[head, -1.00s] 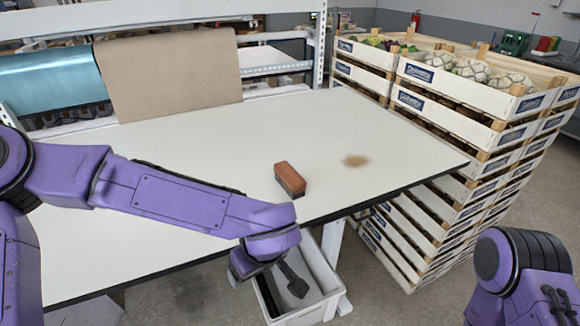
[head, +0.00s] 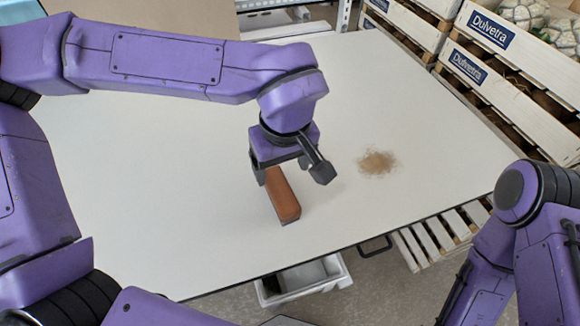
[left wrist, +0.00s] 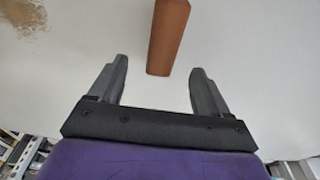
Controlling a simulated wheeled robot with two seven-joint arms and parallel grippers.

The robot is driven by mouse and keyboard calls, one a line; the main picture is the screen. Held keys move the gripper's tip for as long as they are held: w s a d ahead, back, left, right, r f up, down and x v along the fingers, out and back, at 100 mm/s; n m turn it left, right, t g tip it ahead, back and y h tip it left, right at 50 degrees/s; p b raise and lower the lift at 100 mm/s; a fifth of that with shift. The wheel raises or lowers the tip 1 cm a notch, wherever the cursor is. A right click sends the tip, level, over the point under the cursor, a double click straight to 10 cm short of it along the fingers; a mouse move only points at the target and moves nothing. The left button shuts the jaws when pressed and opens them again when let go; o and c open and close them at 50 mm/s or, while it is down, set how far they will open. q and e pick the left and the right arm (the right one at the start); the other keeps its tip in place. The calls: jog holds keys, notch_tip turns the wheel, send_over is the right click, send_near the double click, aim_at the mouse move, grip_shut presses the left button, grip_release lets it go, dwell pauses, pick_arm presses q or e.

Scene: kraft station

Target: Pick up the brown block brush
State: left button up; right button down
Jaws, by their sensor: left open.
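The brown block brush (head: 283,197) lies on the white table, its long side pointing away from me. In the left wrist view the brush (left wrist: 168,38) shows its brown top, cut off by the upper edge. My left gripper (head: 275,172) is over the far end of the brush in the head view, jaws open. In the left wrist view its two fingers (left wrist: 160,78) are spread, with the brush's near end between and just beyond their tips. I cannot tell the exact height above the brush. Of my right arm only links show at the right; its gripper is out of view.
The white table (head: 170,225) is mostly clear, with a brown dusty patch (head: 377,163) right of the brush. Stacked wooden crates (head: 475,70) stand beyond the right edge. A grey-white bin (head: 303,280) is below the front edge. Brown paper (head: 165,14) hangs at the back.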

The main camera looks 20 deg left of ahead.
aim_at(280, 189)
pick_arm(q)
jog(key=f, duration=0.2)
jog(key=s+f, duration=0.1)
jog(key=f, duration=0.1)
jog(key=shift+s+a, duration=0.2)
jog(key=shift+s+f, duration=0.2)
jog(key=shift+s, duration=0.1)
jog(key=w+f, duration=0.1)
jog(key=f, duration=0.2)
jog(key=w+f+p, duration=0.1)
jog(key=f, duration=0.1)
jog(key=shift+w+a+f, duration=0.15)
jog(key=shift+w+f, duration=0.05)
jog(key=shift+w, duration=0.15)
jog(key=shift+s+r, duration=0.1)
jog(key=shift+s, duration=0.35)
jog(key=c, duration=1.1)
pick_arm(e)
jog(key=shift+s+r, duration=0.65)
